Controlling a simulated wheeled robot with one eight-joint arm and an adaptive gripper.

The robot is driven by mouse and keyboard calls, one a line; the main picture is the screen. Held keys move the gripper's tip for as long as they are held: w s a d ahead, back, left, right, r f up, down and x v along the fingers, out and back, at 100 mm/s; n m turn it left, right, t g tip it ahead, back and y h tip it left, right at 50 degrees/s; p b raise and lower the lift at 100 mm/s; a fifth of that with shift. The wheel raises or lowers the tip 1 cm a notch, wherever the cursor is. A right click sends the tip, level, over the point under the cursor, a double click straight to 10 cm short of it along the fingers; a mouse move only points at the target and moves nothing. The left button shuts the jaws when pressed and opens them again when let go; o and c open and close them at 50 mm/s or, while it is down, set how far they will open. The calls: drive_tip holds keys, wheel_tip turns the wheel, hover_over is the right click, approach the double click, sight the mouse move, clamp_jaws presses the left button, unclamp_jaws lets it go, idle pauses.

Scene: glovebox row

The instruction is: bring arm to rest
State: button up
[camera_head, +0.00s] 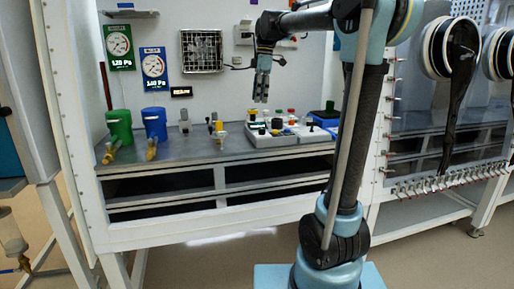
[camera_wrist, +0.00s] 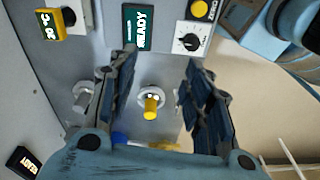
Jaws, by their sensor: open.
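My gripper (camera_head: 262,88) hangs fingers down from my raised arm in the head view, above the grey work surface (camera_head: 190,150) inside the glovebox. In the wrist view my gripper (camera_wrist: 160,85) is open, with its two dark fingers well apart. Nothing is held between them. A yellow-tipped fitting with a pale collar (camera_wrist: 151,106) shows beyond the gap between the fingers; I see no contact with it.
A green container (camera_head: 119,127) and a blue container (camera_head: 155,123) stand at the left. A grey tray (camera_head: 262,140) with several small items stands below my gripper. Two gauges hang on the back wall. Glove ports (camera_head: 437,48) are at the right.

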drive_tip(key=s+d+f+m+t, duration=0.1)
drive_tip(key=s+d+f+m, duration=0.5)
drive_tip(key=s+f, duration=0.4)
drive_tip(key=s+d+f+m+h, duration=0.1)
drive_tip(key=s+d+f+m, duration=0.5)
drive_tip(key=s+f, duration=0.4)
drive_tip(key=s+d+f+m+t, duration=0.1)
drive_tip(key=s+d+f+m, duration=0.5)
drive_tip(key=s+f, duration=0.4)
wheel_tip(320, 180, down, 3)
drive_tip(key=shift+s+r+m+t, duration=0.1)
drive_tip(key=shift+s+m+t, duration=0.15)
drive_tip(key=shift+m, duration=0.55)
